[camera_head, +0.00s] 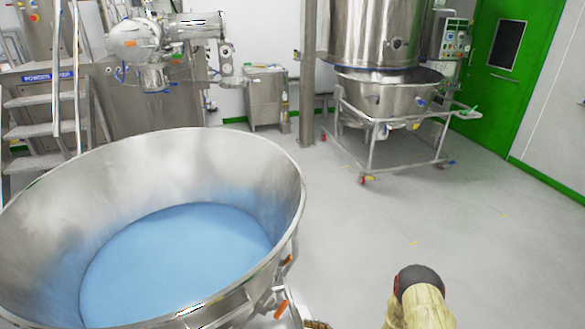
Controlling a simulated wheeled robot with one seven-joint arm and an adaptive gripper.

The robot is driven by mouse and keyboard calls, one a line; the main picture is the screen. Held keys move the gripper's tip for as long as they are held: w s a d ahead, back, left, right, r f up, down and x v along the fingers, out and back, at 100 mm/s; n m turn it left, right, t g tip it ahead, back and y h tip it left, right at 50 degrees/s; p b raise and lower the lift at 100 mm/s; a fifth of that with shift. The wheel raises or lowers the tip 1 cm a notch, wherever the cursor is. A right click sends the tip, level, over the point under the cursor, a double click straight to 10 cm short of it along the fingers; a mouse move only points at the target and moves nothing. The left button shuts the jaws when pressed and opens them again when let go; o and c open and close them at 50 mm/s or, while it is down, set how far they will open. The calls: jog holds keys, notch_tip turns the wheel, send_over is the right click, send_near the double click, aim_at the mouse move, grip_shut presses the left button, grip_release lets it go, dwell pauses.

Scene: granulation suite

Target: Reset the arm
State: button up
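Part of my arm shows at the bottom right of the head view, a beige-covered link with a dark rounded end, over the grey floor. A small beige piece also shows at the bottom edge, just right of the bowl; I cannot tell what it is. My gripper's fingers do not show in this view. A large steel bowl (285,190) with blue material (175,265) inside fills the lower left, to the left of my arm.
Orange-handled clamps (281,309) stick out from the bowl's right side. A steel vessel on a wheeled frame (372,150) stands at the back right, near a green door (497,85). Steps (40,128) and a mixer machine (150,45) stand at the back left. Open floor (480,240) lies right.

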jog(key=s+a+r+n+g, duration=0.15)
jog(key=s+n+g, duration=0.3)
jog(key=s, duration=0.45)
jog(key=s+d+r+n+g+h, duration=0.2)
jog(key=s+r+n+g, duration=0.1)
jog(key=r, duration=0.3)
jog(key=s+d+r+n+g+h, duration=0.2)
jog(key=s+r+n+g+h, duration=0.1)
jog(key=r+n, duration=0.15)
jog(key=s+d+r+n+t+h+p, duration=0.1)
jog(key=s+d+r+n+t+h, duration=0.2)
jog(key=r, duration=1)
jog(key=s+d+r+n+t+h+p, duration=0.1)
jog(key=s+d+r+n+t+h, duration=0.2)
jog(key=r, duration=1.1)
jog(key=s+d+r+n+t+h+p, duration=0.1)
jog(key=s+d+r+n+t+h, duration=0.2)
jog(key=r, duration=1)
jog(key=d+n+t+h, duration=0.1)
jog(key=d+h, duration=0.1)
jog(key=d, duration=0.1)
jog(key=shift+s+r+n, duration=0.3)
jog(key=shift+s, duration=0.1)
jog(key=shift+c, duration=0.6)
